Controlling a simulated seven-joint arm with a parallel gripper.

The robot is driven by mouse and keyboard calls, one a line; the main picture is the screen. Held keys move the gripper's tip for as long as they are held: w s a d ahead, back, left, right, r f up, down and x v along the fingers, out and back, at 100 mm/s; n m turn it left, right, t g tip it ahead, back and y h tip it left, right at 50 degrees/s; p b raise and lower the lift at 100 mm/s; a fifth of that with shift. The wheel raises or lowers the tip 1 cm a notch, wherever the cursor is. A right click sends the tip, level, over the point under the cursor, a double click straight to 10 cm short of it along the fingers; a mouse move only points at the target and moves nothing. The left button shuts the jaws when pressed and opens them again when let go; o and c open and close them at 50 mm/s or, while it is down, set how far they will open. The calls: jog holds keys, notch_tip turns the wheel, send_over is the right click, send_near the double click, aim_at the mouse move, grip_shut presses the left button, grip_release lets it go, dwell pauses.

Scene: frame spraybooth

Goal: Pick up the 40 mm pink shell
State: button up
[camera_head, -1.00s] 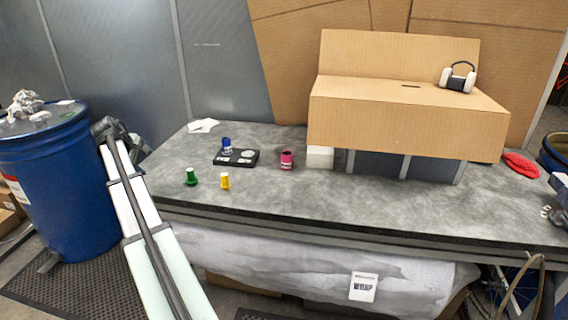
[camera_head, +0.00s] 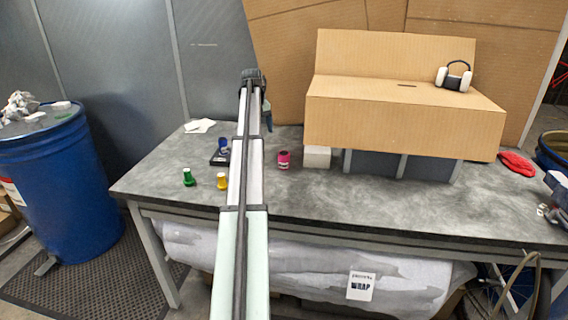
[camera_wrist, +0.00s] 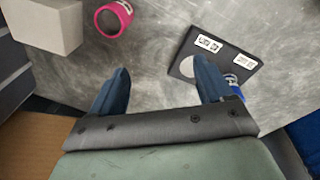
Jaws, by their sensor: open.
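The pink shell (camera_head: 283,159) stands on the grey worktop, just left of a white block. In the wrist view the pink shell (camera_wrist: 114,19) shows as a short hollow cylinder with a dark inside and a white label, near the top edge, beyond the left finger. My gripper (camera_wrist: 161,78) is open, with bare worktop between its blue fingers. In the head view my arm reaches over the table, and the gripper end (camera_head: 266,112) is mostly hidden behind the wrist. The shell is apart from the fingers.
A white block (camera_wrist: 47,22) stands beside the shell. A black plate (camera_wrist: 212,57) with labels and a blue piece (camera_wrist: 233,84) lies near the right finger. A green piece (camera_head: 188,177) and a yellow piece (camera_head: 222,181) stand left of my arm. A cardboard box (camera_head: 400,125) overhangs at right.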

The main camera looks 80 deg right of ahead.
aim_at(284, 158)
jog(key=s+d+m+y, duration=0.1)
jog(key=s+d+m, duration=0.15)
jog(key=s, duration=0.65)
jog(key=shift+t, duration=0.3)
jog(key=f, duration=0.8)
jog(key=shift+s+a+f, duration=0.1)
jog(key=shift+s+f, duration=0.1)
jog(key=shift+f, duration=0.05)
jog(key=shift+w+a+f, duration=0.1)
jog(key=shift+f, duration=1.2)
jog(key=shift+a+f, duration=0.1)
jog(key=shift+f, duration=1.15)
jog(key=c, duration=1.1)
jog(key=shift+c, duration=0.2)
